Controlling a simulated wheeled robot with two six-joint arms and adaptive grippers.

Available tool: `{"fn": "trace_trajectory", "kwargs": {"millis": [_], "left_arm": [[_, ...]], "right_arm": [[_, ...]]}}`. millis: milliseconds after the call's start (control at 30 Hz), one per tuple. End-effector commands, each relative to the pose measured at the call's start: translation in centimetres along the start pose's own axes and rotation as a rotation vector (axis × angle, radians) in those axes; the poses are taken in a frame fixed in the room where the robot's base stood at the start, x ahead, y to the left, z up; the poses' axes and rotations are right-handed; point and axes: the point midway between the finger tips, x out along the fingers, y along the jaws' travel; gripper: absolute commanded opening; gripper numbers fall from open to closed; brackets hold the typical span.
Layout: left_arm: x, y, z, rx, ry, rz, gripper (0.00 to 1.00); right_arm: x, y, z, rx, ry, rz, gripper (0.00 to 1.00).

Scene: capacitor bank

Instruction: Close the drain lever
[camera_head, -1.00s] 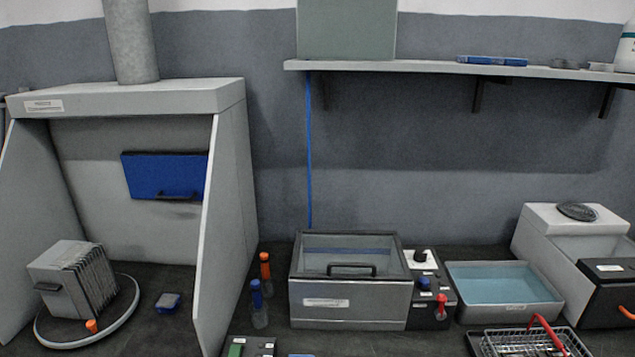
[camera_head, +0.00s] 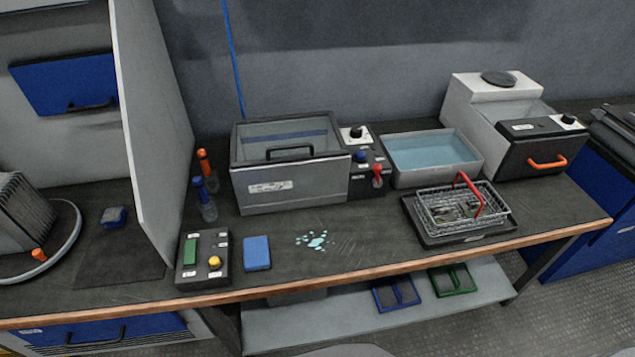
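A red lever (camera_head: 377,174) stands on the front of a black control panel (camera_head: 366,160), at the right side of a grey lidded tank (camera_head: 290,185). It looks upright, and I take it for the drain lever; its label is too small to read. A blue knob (camera_head: 361,156) and a black knob (camera_head: 356,132) on a white plate sit above it on the same panel. The tank's lid with its black handle (camera_head: 290,152) is down. Neither of my grippers is in view.
A blue-water tray (camera_head: 432,157) stands right of the panel, and a wire basket (camera_head: 462,205) with a red handle stands in front of it. A light-blue puddle (camera_head: 316,240), blue sponge (camera_head: 257,253) and button box (camera_head: 203,259) lie near the wooden front edge.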

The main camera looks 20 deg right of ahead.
Motion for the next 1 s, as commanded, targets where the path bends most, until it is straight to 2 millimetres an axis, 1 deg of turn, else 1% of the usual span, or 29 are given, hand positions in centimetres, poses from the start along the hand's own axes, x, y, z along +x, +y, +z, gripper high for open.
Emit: {"fn": "trace_trajectory", "kwargs": {"millis": [33, 67, 100, 167, 200, 300, 400, 467, 567, 600, 667, 733, 767, 800, 867, 900, 967, 1000], "left_arm": [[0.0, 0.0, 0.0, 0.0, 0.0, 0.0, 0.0], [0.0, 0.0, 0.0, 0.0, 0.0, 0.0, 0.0], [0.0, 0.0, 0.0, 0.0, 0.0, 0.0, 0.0], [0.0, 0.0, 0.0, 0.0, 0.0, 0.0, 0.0], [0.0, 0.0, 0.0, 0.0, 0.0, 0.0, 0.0], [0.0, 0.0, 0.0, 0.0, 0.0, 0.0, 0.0], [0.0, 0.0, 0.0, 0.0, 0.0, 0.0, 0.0], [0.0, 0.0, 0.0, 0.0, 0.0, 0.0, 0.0], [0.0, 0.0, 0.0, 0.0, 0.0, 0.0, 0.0], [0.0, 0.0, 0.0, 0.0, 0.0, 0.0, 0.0], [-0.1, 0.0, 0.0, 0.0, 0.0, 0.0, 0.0], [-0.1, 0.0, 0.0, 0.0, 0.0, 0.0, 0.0], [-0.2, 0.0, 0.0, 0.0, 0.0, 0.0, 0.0], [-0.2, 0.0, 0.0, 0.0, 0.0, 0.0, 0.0], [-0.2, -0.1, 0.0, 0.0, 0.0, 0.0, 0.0], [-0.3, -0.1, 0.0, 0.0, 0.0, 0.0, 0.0], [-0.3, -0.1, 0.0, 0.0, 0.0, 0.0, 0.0], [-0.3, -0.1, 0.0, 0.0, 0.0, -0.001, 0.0]], "right_arm": [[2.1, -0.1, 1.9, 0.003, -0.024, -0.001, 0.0], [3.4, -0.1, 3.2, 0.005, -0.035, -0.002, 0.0], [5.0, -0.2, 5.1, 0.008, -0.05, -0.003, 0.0], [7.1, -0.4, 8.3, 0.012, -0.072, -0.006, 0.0], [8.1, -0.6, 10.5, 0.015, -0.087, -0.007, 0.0], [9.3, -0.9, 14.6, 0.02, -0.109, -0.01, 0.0], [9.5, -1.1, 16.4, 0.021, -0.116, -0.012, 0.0], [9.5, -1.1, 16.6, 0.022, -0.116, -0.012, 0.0], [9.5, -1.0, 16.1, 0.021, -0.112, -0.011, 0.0], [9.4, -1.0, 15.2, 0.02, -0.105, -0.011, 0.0], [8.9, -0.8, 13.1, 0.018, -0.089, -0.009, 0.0], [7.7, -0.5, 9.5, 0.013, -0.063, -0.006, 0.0], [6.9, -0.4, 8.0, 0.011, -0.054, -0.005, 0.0], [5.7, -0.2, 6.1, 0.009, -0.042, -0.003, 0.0], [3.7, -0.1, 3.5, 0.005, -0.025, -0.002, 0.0], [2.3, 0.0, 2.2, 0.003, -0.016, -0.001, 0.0], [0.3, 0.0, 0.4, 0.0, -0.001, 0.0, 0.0], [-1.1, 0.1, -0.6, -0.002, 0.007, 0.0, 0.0]]}}
